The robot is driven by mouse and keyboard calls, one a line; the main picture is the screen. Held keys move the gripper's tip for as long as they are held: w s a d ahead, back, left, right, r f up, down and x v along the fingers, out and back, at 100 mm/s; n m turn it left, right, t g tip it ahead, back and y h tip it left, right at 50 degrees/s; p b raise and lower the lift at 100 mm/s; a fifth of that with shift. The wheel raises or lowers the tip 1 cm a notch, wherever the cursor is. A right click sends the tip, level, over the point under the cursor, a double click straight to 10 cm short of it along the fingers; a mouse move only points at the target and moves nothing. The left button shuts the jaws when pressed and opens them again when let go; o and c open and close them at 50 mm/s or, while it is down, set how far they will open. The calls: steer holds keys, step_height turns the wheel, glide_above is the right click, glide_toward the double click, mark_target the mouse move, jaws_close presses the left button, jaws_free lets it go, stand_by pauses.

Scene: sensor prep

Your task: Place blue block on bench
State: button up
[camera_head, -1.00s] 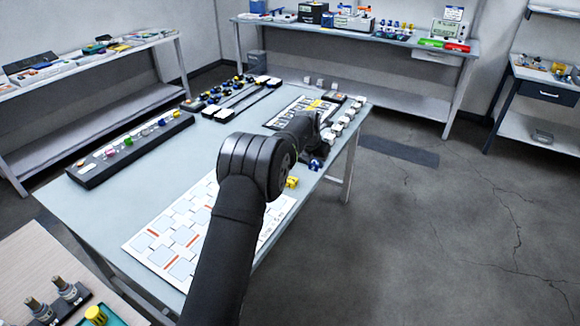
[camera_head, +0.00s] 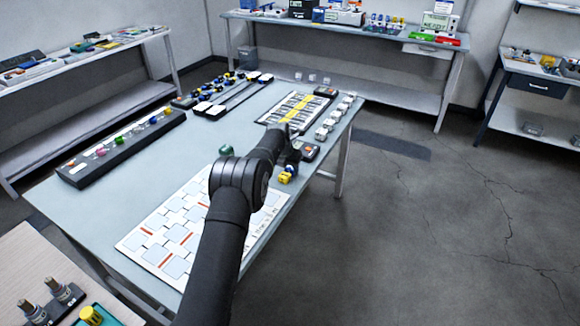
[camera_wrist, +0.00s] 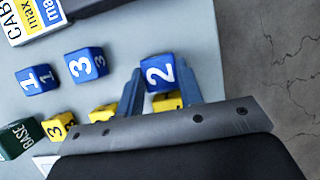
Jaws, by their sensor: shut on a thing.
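In the wrist view, my gripper (camera_wrist: 160,82) is shut on a blue block (camera_wrist: 158,72) marked 2, one finger on each side of it. Whether the block touches the surface below cannot be told. Two more blue blocks, marked 1 (camera_wrist: 37,79) and 3 (camera_wrist: 86,65), stand to its left on the pale bench (camera_wrist: 105,25). In the head view, my gripper (camera_head: 289,152) is over the right edge area of the bench (camera_head: 80,208); my own arm hides part of it. Blue shows just below the gripper there, but its number is too small to read.
A green block (camera_wrist: 20,138) sits further left. The bench's right edge and the floor (camera_wrist: 280,50) are close. A white marked board (camera_head: 150,240) covers the front; bare bench lies left of my arm.

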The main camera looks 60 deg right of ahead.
steer(key=shift+f, duration=0.1)
steer(key=o, duration=0.9)
steer(key=shift+o, duration=0.2)
steer(key=v, duration=1.2)
steer(key=x, duration=1.2)
